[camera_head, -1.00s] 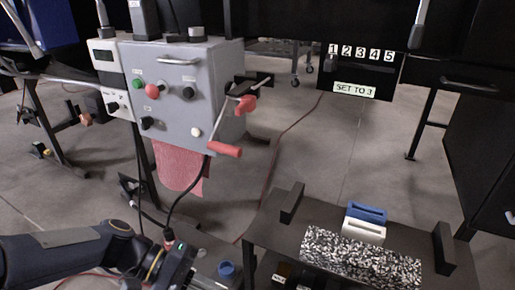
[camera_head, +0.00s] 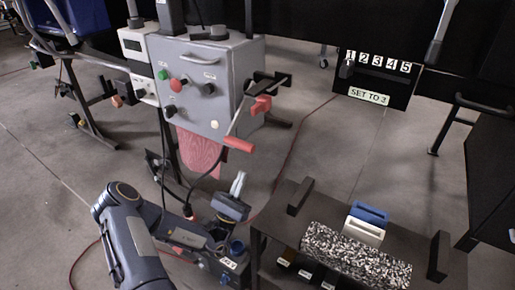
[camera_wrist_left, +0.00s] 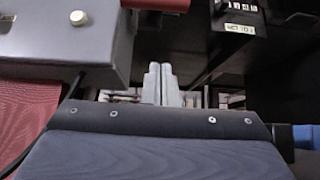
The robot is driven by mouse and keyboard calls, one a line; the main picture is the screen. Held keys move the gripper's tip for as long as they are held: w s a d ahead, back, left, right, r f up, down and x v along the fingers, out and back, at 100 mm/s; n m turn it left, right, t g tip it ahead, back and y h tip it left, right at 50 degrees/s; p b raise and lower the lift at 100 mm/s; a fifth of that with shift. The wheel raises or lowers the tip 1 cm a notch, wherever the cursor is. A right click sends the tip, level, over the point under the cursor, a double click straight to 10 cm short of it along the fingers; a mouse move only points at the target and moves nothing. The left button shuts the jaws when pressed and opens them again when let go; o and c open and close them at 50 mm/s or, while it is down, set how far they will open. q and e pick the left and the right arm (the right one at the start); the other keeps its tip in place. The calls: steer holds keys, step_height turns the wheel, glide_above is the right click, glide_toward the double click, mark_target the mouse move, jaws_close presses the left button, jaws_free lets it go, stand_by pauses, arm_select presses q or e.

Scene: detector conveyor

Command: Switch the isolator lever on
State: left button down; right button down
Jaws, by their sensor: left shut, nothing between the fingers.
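The grey control box (camera_head: 205,85) stands at the upper left of the head view. On its right side are a metal rod ending in a red grip (camera_head: 239,145) and a red knob-like handle (camera_head: 262,104); I cannot tell for sure which is the isolator lever. The red grip also shows at the top of the left wrist view (camera_wrist_left: 157,4). My left gripper (camera_head: 239,184) is shut and empty, pointing up, below the red grip and apart from it. Its pale fingers show together in the left wrist view (camera_wrist_left: 161,84). My right gripper is not in view.
A dark table (camera_head: 283,212) with a speckled block (camera_head: 355,254) and blue and white slotted pieces stands at the lower right. A numbered panel (camera_head: 375,78) reads "SET TO 3". A red cloth (camera_head: 199,150) and a black cable hang below the box.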

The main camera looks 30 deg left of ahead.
arm_select(q)
steer(key=shift+a+f+n+y, duration=0.15)
steer(key=shift+n+y, duration=0.15)
steer(key=shift+y, duration=0.2)
step_height(320, 180, up, 9)
steer(key=w+b, duration=0.2)
steer(key=shift+w+d+b, duration=0.2)
steer(key=shift+w+b, duration=0.15)
steer(key=shift+w, duration=0.05)
